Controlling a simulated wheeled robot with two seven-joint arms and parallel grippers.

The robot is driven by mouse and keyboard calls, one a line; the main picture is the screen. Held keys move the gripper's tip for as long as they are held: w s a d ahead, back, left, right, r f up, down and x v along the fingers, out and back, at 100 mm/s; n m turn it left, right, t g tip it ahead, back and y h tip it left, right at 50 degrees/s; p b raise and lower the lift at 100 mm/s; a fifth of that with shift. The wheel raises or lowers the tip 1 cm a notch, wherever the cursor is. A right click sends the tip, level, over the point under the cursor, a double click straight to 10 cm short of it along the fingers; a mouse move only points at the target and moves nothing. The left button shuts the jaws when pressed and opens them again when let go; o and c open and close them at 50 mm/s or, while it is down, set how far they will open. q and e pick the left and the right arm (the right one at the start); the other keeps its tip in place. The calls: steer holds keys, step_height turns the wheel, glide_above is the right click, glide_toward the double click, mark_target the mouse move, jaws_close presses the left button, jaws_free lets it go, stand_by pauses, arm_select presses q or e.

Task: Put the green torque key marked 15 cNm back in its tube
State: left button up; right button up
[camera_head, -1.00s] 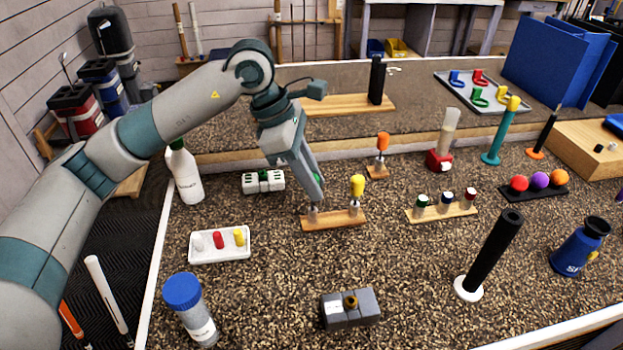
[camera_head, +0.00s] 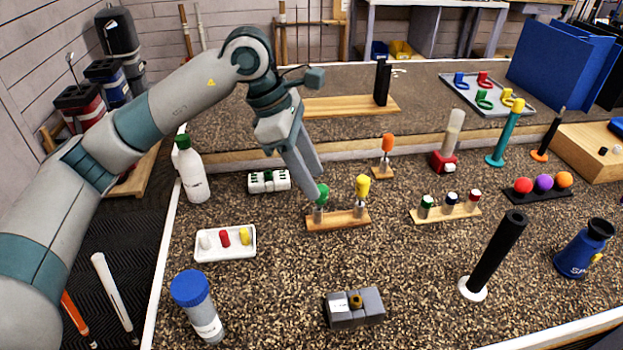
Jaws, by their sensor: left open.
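The green torque key (camera_head: 322,194) stands upright at the left end of a small wooden rack (camera_head: 345,220), its green handle above a metal tube (camera_head: 318,214). The 15 cNm marking is too small to read. A yellow-handled key (camera_head: 362,187) stands in the rack's right tube. My left gripper (camera_head: 317,186) is open, pointing down at the green handle, its fingertips beside and just above it. One finger partly covers the handle; I cannot tell whether it touches. My right gripper is not in view.
An orange-handled key (camera_head: 387,146) stands on its own block behind the rack. A white tray (camera_head: 225,256) with small pieces, a blue-capped jar (camera_head: 198,306) and a grey vise (camera_head: 354,308) lie in front. A stand with several capped vials (camera_head: 446,213) is to the right.

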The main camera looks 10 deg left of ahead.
arm_select(q)
steer(key=shift+p+v, duration=0.95)
steer(key=shift+v, duration=1.7)
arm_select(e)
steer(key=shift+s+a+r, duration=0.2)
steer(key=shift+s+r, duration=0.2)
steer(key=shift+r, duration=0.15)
arm_select(q)
steer(key=shift+s, duration=0.1)
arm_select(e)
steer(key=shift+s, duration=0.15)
